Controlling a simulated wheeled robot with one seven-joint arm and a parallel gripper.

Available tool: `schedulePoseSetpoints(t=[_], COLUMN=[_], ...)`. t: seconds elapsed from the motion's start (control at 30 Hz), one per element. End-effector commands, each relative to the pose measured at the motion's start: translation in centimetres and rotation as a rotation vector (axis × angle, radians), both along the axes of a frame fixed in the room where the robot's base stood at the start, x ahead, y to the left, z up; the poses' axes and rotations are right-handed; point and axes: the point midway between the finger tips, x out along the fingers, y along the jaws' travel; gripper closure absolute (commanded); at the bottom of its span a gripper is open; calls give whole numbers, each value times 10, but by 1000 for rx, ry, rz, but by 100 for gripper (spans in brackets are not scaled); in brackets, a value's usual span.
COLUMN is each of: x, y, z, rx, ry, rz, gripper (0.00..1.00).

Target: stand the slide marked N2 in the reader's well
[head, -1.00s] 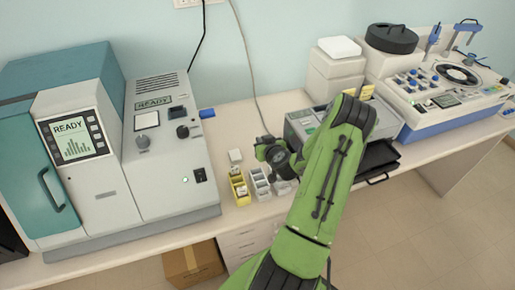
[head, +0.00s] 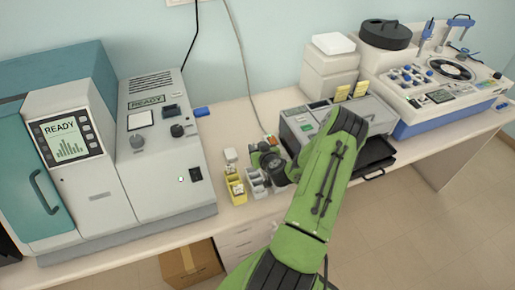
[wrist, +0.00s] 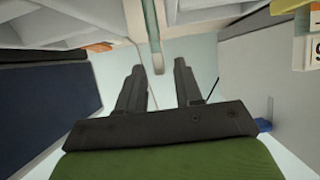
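My gripper (wrist: 160,75) is in the wrist view with its two dark fingers apart. A narrow pale strip shows between and beyond the fingertips; I cannot tell what it is or whether it touches them. In the head view my gripper is over the bench by the small racks, largely hidden by my own wrist. A yellow rack (head: 235,190) and a grey rack (head: 257,185) hold small pale pieces, too small to read. I cannot make out the slide marked N2.
A grey device (head: 298,120) with yellow cards (head: 342,93) stands right of the racks, partly behind my arm. A black tray (head: 375,155) juts from it. A blue-and-white stainer (head: 440,90) is at far right. A small white block (head: 230,154) lies behind the yellow rack.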

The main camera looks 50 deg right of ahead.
Motion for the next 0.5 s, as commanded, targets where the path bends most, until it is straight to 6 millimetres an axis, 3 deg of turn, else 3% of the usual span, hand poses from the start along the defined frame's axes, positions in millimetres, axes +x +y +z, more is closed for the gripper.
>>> schedulePoseSetpoints(t=[0.2, 0.5], x=[-3, -53], y=[1, 27], z=[6, 27], rx=[0, 1], ry=[0, 0], rz=[-1, -5], gripper=[65, 65])
